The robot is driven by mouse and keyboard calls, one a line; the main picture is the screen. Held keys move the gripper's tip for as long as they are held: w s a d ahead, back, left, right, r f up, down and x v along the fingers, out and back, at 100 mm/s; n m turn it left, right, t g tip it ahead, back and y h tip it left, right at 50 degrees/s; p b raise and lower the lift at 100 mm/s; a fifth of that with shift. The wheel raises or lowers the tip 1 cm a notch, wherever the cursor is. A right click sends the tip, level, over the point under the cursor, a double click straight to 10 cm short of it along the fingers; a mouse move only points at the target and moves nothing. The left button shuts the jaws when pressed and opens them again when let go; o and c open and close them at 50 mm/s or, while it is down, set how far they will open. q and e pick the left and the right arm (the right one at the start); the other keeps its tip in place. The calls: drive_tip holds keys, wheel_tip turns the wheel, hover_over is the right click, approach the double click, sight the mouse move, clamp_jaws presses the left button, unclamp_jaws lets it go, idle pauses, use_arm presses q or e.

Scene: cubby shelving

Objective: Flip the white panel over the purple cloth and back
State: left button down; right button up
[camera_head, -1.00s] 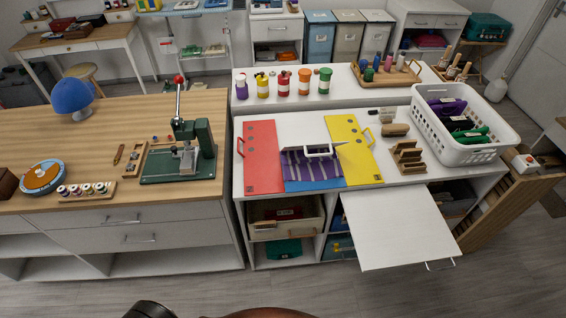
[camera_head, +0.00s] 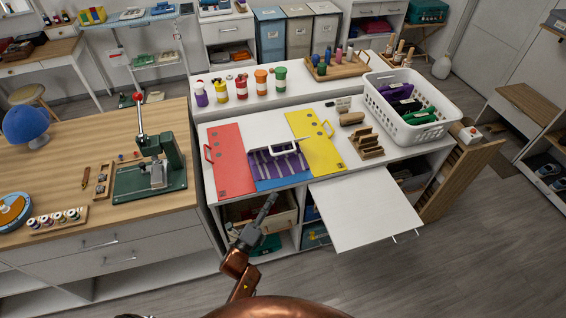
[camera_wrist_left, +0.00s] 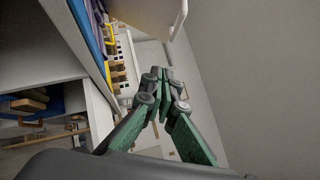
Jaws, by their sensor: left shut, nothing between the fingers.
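The folding board on the counter has a red panel (camera_head: 229,160) at left, a yellow panel (camera_head: 317,142) at right and a blue middle panel (camera_head: 270,184). The purple striped cloth (camera_head: 280,165) lies on the blue panel. The white panel (camera_head: 265,135) is at the cloth's back edge, its white handle (camera_head: 283,148) over the cloth. My left gripper (camera_head: 272,198) is shut and empty in front of the counter edge, apart from the cloth. Its green fingers (camera_wrist_left: 160,82) meet in the left wrist view. My right gripper is out of view.
A white board (camera_head: 366,212) with a handle sticks out from the counter's front right; it also shows near my fingers in the left wrist view (camera_wrist_left: 142,17). A white basket (camera_head: 415,133), wooden rack (camera_head: 366,147) and paint bottles (camera_head: 241,87) stand around. Floor in front is clear.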

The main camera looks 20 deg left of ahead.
use_arm(q)
drive_tip(key=w+r+p, duration=0.1)
drive_tip(key=w+r, duration=0.6)
drive_tip(key=w, duration=0.5)
drive_tip(key=shift+d+m, duration=0.3)
